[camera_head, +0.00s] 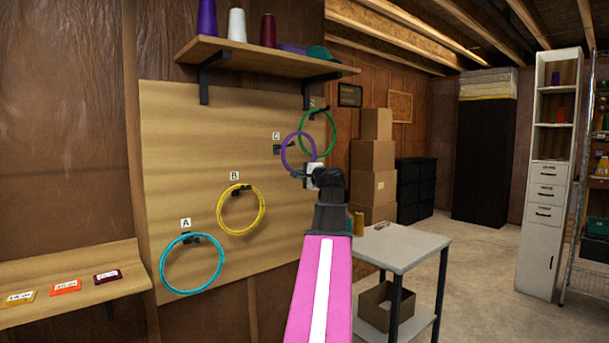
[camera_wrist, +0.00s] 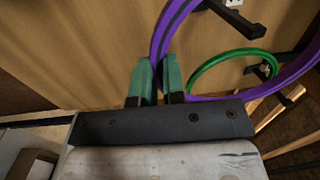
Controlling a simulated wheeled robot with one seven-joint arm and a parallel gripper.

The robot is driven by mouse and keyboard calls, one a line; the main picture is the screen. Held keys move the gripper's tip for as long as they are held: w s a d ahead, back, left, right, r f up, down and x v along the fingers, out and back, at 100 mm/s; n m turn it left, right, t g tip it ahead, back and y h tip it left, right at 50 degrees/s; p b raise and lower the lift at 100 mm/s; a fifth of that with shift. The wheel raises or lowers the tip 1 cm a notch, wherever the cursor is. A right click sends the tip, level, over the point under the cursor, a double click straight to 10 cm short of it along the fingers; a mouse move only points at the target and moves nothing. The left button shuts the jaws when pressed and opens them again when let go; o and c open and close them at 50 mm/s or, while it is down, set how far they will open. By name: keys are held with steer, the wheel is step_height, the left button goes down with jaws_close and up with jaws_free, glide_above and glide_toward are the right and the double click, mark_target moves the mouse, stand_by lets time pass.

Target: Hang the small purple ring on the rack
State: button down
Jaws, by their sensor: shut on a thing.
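The purple ring (camera_head: 282,152) is upright in front of the board by the peg marked C (camera_head: 277,149). My gripper (camera_head: 308,173) is shut on the ring's lower edge. In the wrist view the purple ring (camera_wrist: 164,38) passes between the two green fingertips (camera_wrist: 158,78). A dark peg (camera_wrist: 236,17) shows near the ring's upper part there; I cannot tell whether the ring is around it. The rack is the wooden board (camera_head: 165,150). It also bears a cyan ring (camera_head: 162,268) at A, a yellow ring (camera_head: 220,214) at B and a green ring (camera_head: 334,135) at upper right.
A shelf (camera_head: 265,58) with thread cones juts out above the board. A low ledge (camera_head: 60,276) with cards is at left. A grey table (camera_head: 400,247) stands right of my arm, with stacked cartons (camera_head: 372,157) behind.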

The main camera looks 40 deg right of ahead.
steer(key=shift+w+a+f, duration=0.15)
steer(key=shift+w+f, duration=0.55)
steer(key=shift+w, duration=1.15)
steer(key=shift+w+a+f, duration=0.15)
steer(key=shift+w+f, duration=0.6)
steer(key=shift+w, duration=1.15)
steer(key=shift+w+a+f, duration=0.15)
steer(key=shift+w+f, duration=0.55)
steer(key=shift+w, duration=1.15)
steer(key=c, duration=1.1)
jaws_free()
steer(key=shift+o, duration=0.5)
steer(key=shift+s, duration=0.1)
steer(key=s, duration=0.8)
steer(key=shift+s+d, duration=0.35)
steer(key=shift+s, duration=0.05)
